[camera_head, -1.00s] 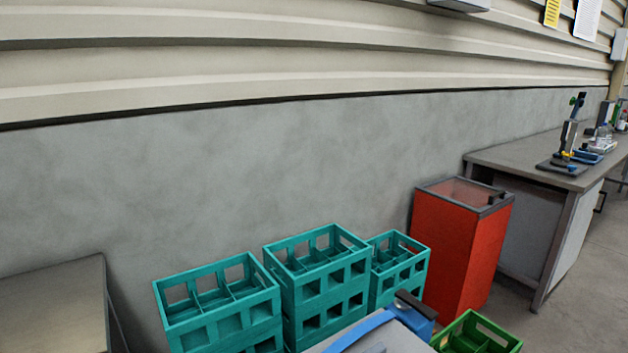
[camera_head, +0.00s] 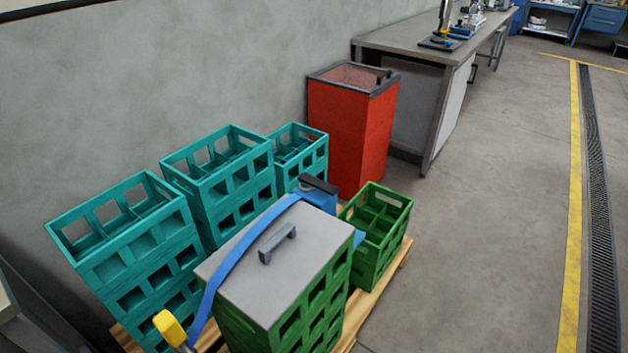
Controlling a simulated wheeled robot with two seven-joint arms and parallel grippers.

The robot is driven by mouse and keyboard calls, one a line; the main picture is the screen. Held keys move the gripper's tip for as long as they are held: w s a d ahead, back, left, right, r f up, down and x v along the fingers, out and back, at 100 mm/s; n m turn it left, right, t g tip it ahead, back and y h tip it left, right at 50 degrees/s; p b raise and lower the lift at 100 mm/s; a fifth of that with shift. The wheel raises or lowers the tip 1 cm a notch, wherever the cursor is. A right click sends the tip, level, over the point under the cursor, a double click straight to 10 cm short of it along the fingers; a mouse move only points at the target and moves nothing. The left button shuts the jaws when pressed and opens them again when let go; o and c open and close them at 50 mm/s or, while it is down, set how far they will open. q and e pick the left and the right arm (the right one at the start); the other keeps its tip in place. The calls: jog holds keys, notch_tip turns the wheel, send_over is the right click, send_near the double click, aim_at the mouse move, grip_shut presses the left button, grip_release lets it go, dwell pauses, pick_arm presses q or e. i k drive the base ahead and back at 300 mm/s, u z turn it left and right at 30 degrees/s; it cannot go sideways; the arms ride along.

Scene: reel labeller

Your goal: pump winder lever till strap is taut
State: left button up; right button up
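A blue strap (camera_head: 236,253) runs over the grey lid (camera_head: 290,246) of a green crate stack (camera_head: 308,310) on a pallet. A blue winder (camera_head: 318,198) with a dark lever (camera_head: 318,184) sits at the lid's far edge, at the strap's end. I cannot tell how tight the strap is. A yellow-ended handle (camera_head: 170,328) shows at the lower left, near the strap's near end; what it belongs to is unclear. Neither of my grippers is in view.
Teal crate stacks (camera_head: 128,238) stand between the lidded stack and the wall. A low green crate (camera_head: 378,225) sits on the pallet's (camera_head: 402,256) right end. A red bin (camera_head: 350,135) and a workbench (camera_head: 405,42) stand behind. The floor (camera_head: 480,230) to the right is clear.

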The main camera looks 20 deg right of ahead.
aim_at(308, 183)
jog(key=k, duration=1)
jog(key=z, duration=1.65)
jog(key=i, duration=1.45)
jog(key=u, duration=2.2)
jog(key=i, duration=0.5)
jog(key=z, duration=0.1)
